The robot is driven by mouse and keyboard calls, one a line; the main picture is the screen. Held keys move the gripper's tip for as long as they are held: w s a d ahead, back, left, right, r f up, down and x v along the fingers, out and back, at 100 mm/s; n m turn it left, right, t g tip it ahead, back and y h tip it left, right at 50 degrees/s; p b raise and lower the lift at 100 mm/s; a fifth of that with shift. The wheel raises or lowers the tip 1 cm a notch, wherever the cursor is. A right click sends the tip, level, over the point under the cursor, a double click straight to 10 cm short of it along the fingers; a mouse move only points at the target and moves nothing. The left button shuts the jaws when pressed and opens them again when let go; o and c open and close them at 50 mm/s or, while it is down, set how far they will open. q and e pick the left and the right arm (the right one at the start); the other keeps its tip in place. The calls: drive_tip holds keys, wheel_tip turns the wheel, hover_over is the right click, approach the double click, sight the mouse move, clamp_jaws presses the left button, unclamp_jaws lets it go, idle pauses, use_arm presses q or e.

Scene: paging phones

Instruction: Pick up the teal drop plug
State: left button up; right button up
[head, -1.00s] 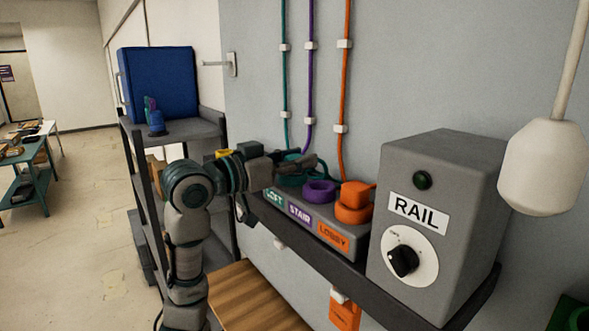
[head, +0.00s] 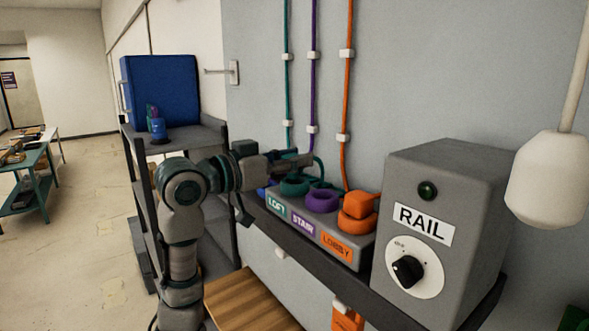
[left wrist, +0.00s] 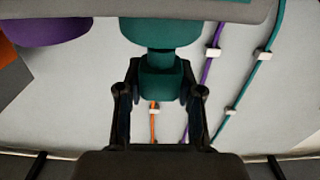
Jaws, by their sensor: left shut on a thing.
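The teal drop plug (left wrist: 160,82) is between the two fingers of my left gripper (left wrist: 160,95) in the left wrist view, and the gripper is shut on it. In the head view my left gripper (head: 300,160) reaches in from the left just above the teal ring (head: 294,188) behind the LOFT label, and its fingers largely hide the plug. A wider teal part (left wrist: 160,33) shows beyond the plug in the left wrist view. I cannot tell whether the plug touches the ring. My right gripper is not in view.
The purple ring (head: 322,201) and the orange plug (head: 361,204) on its ring stand to the right on the same console (head: 343,252). The grey RAIL box (head: 450,180) stands further right. Coloured cables run up the wall behind. A white hanging fixture (head: 546,180) is at far right.

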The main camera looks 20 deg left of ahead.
use_arm(q)
drive_tip(key=shift+r, duration=0.85)
drive_tip(key=s+d+b, duration=0.1)
drive_tip(key=s+d, duration=0.2)
drive_tip(key=s, duration=0.4)
drive_tip(key=s+d+r+b, duration=0.1)
drive_tip(key=s+d+b, duration=0.1)
drive_tip(key=s+d, duration=0.2)
drive_tip(key=s, duration=0.3)
drive_tip(key=shift+s+r, duration=0.2)
drive_tip(key=shift+s, duration=0.05)
drive_tip(key=shift+a, duration=0.1)
wheel_tip(320, 180, up, 2)
drive_tip(key=shift+r+p, duration=0.15)
drive_tip(key=shift+p, duration=0.65)
